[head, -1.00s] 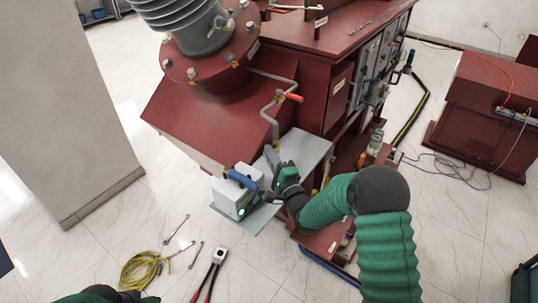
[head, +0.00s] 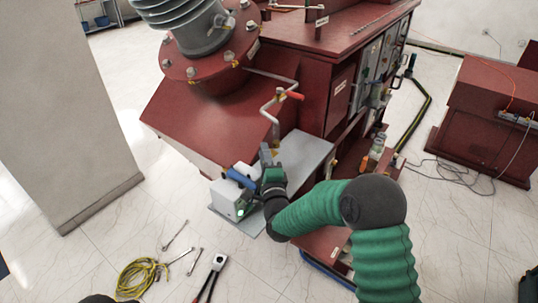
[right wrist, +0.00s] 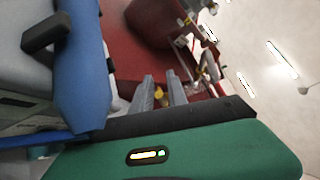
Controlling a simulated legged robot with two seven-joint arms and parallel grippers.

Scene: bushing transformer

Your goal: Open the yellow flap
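My right gripper (head: 270,156) is over the light grey shelf on the red transformer's front, beside the white-and-blue device. In the right wrist view its two grey fingers (right wrist: 160,88) stand apart. A small yellow part (right wrist: 160,96) shows in the gap between them; I cannot tell whether it is the flap, or whether it lies between the fingers or beyond them. In the head view the gripper hides that spot. My left gripper is not in view.
The white device (head: 228,199) with a blue handle (head: 241,179) is close at the gripper's left. The grey shelf (head: 305,152) is bare at right. A yellow cable coil (head: 137,277) and several tools lie on the floor.

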